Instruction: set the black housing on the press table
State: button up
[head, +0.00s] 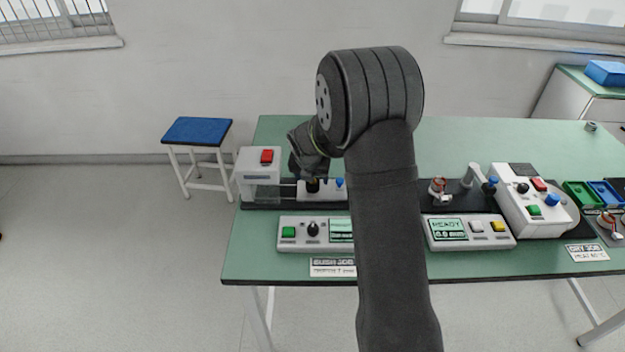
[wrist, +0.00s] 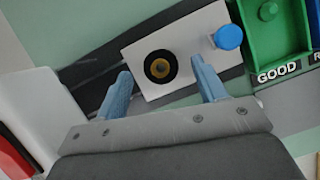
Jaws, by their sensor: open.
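The black housing (wrist: 150,58) is a round black ring with a brass-coloured centre in the wrist view. It is on a white plate (wrist: 186,34), which I take to be the press table. In the head view the housing (head: 313,187) shows just below my gripper, on the white block (head: 325,196) beside the press (head: 258,175). My gripper (wrist: 160,70) is open, its two blue-grey fingers on either side of the housing with visible gaps. Whether the fingertips are level with the housing cannot be told. My wrist hides part of the press area in the head view.
A blue knob (wrist: 228,37) is close right of the fingers, with a green tray (wrist: 272,25) marked GOOD beyond it. The press has a red button (head: 266,156). Control boxes (head: 470,231) line the table's front.

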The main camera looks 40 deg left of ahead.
jog(key=v, duration=1.5)
jog(key=shift+a, duration=0.1)
jog(key=x, duration=1.7)
jog(key=shift+w+f, duration=0.1)
jog(key=shift+f, duration=0.15)
jog(key=shift+r, duration=0.1)
jog(key=v, duration=1.7)
jog(key=x, duration=1.6)
jog(key=shift+w+a+f, duration=0.1)
jog(key=shift+w+f, duration=0.15)
jog(key=shift+f, duration=0.1)
notch_tip(320, 180, up, 7)
jog(key=shift+s+r, duration=0.1)
